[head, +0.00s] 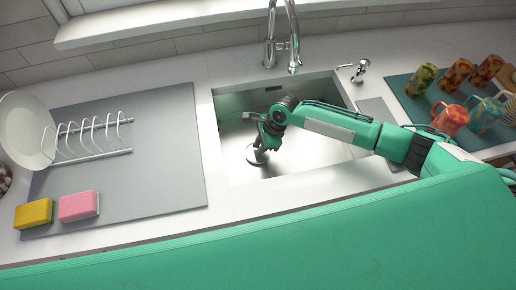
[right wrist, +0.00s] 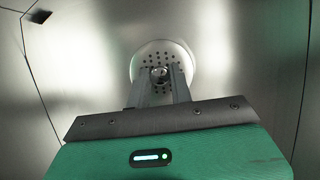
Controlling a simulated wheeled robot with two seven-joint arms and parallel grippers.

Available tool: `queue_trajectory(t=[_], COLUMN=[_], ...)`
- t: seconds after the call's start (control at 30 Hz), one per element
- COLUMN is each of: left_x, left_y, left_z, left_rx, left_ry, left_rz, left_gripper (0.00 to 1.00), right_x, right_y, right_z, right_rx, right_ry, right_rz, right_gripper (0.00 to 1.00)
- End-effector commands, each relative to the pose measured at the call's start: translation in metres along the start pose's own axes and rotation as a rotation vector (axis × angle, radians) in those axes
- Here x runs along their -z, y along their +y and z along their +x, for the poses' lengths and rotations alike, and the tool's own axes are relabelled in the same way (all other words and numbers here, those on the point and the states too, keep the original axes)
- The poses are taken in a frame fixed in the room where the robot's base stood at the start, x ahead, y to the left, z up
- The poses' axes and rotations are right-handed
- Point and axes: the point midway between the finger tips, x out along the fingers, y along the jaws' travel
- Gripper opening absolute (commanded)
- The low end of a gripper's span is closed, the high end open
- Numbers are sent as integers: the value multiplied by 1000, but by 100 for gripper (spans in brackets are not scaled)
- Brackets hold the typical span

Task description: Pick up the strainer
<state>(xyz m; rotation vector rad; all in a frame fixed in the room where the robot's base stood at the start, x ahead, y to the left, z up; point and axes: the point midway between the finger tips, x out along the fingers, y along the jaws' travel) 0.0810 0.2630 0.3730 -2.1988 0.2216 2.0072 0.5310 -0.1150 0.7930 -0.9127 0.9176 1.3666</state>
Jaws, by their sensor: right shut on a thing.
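The strainer (right wrist: 174,50) is a round metal disc with small holes and a central knob, at the bottom of the steel sink in the right wrist view. It also shows as a small round shape in the head view (head: 255,156). My right gripper (right wrist: 160,75) reaches down into the sink, and its two fingers are closed on the strainer's knob. In the head view the right gripper (head: 263,143) is just above the strainer, partly covering it. I cannot tell whether the strainer is lifted off the sink floor. My left gripper is not in view.
The sink (head: 232,125) has raised walls around my right gripper, with a faucet (head: 293,45) behind it. On the left, a grey mat (head: 160,150) holds a dish rack (head: 95,135) and yellow and pink sponges (head: 78,206). Several colourful mugs (head: 450,119) stand on the right.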

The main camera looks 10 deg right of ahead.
Motion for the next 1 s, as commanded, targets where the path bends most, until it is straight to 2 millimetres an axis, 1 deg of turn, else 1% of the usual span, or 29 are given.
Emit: queue_trajectory(t=[0.33, 0.4, 0.57, 0.8, 1.0], left_x=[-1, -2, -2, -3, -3], left_y=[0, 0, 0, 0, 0], left_z=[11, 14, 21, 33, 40], left_rx=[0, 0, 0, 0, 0], left_ry=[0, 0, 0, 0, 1], left_rz=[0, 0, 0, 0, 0], left_gripper=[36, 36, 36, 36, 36], right_x=[-25, -4, 29, 84, 123], right_y=[-1, 0, 0, 0, 0], right_z=[-58, -61, -74, -97, -113], right_rx=[4, 1, 1, 1, 0], right_ry=[-2, 3, 4, 3, 2], right_rz=[-3, 3, 4, 3, 3], right_gripper=[0, 0, 0, 0, 0])
